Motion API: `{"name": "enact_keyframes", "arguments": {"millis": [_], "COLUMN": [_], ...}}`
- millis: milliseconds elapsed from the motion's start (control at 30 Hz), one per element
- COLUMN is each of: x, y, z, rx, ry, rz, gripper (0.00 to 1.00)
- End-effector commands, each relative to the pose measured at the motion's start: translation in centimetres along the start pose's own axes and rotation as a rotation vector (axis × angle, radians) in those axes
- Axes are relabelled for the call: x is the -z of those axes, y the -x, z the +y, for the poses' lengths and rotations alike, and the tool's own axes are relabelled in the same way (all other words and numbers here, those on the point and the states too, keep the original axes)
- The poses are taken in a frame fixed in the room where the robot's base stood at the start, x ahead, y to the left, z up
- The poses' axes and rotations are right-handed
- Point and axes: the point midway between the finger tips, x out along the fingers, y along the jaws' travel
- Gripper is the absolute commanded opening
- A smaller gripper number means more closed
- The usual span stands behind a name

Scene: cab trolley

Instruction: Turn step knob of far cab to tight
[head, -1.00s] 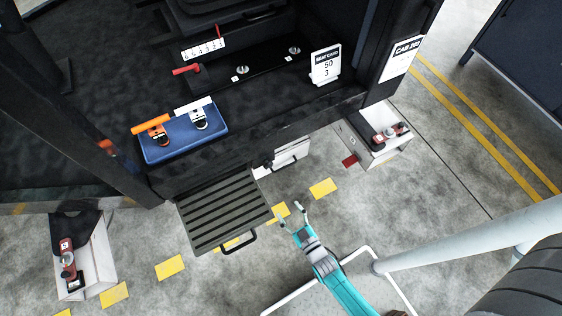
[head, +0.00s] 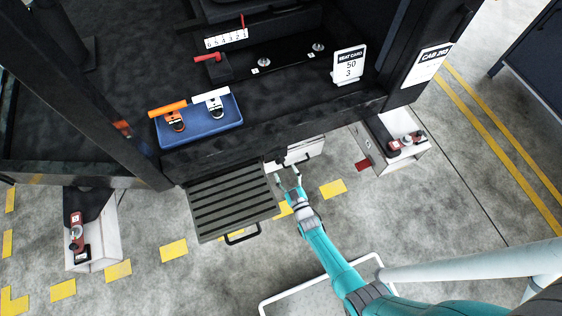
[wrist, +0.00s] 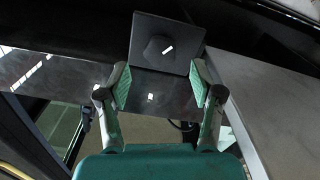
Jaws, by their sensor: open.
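A dark round knob (wrist: 155,48) with a short white mark, slanting up to the right, sits on a square dark plate (wrist: 142,22) in the wrist view. My gripper (wrist: 160,82) is open, its two green-padded fingers on either side of the plate's lower part, with nothing between them. I cannot tell whether the fingers touch the plate. In the head view my gripper (head: 289,180) is beside the right side of the ribbed step (head: 230,203), under the cab's edge. The knob is too small and dark to make out there.
The cab's dark sill (head: 290,130) lies just above my gripper. A blue tray (head: 200,135) holds an orange and a white handled item. White boxes stand at left (head: 98,245) and right (head: 405,162). A sign reading CAB (head: 421,66) hangs at right.

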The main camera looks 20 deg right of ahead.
Motion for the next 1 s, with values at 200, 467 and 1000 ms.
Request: {"name": "enact_keyframes", "arguments": {"millis": [200,467,1000], "x": [0.1,0.0,0.0], "y": [-3.4,-5.4,-5.7], "z": [0.0,0.0,0.0], "rx": [0.000,0.000,0.000], "ry": [0.000,0.000,0.000], "rz": [0.001,0.000,0.000], "gripper": [0.66,0.66,0.26]}}
